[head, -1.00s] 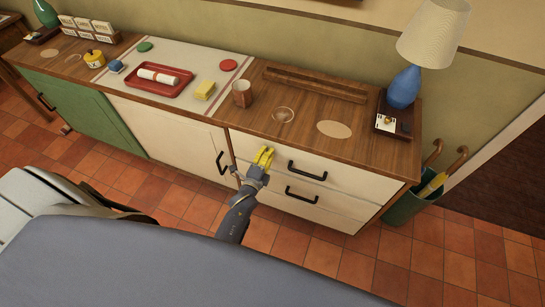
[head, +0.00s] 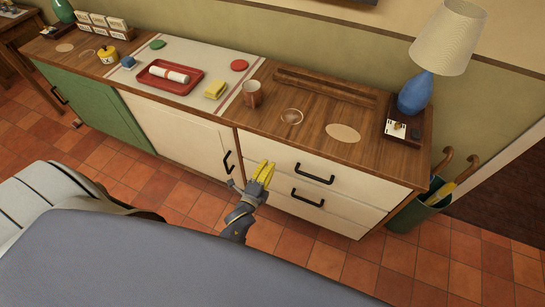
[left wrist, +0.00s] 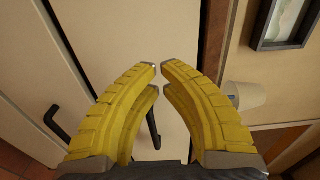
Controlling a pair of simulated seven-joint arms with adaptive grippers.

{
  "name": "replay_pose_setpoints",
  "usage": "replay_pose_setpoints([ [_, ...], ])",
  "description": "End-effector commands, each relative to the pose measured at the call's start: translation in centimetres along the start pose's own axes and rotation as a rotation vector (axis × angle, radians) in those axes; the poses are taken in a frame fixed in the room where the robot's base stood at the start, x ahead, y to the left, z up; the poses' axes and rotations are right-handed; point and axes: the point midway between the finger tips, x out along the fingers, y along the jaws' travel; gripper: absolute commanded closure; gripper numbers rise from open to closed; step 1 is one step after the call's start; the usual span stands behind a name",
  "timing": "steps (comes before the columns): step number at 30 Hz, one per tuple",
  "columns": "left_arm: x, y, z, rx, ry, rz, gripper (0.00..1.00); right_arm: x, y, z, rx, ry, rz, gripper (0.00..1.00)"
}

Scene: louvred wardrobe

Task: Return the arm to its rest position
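My left gripper (head: 266,164) has yellow fingers and a grey wrist. In the head view it is in front of the sideboard, near the seam between the cream door (head: 180,135) and the drawers. In the left wrist view its fingers (left wrist: 159,67) curve inward, with a narrow gap between the tips and nothing held. A black handle (left wrist: 153,130) shows behind that gap. The upper drawer handle (head: 314,174) and lower drawer handle (head: 308,198) are to its right. The drawers look shut. Whether the fingers touch the front is unclear. My right gripper is not in view.
The wooden top (head: 300,98) holds a red tray (head: 155,80), yellow sponge (head: 215,89), brown mug (head: 252,93) and blue lamp (head: 415,92). A green umbrella stand (head: 412,212) is at the right end. Tiled floor (head: 310,240) in front is clear.

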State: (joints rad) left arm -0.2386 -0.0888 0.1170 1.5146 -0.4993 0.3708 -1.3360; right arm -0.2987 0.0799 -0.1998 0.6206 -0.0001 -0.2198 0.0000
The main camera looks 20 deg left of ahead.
Motion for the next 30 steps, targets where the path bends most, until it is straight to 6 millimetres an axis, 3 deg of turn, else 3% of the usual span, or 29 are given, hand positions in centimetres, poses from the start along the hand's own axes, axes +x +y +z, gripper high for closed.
replay_pose_setpoints([
  [6, -3.9, 0.1, 0.0, -0.001, -0.001, 0.001, 1.00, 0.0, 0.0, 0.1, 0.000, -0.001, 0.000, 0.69],
  [12, -6.2, 0.0, -0.1, -0.001, 0.000, 0.000, 1.00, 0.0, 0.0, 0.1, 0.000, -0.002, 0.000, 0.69],
  [20, -7.3, 0.0, -0.1, -0.006, 0.000, 0.001, 1.00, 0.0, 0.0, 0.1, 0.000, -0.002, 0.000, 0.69],
  [25, -7.3, 0.5, 0.1, -0.101, -0.008, 0.019, 1.00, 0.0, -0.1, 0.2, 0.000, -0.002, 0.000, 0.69],
  [28, -7.9, 2.9, 0.3, -0.241, -0.035, 0.087, 1.00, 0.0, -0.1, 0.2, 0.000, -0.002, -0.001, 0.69],
  [30, -8.9, 6.5, 0.0, -0.374, -0.064, 0.172, 1.00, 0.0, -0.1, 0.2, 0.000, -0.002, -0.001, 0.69],
])
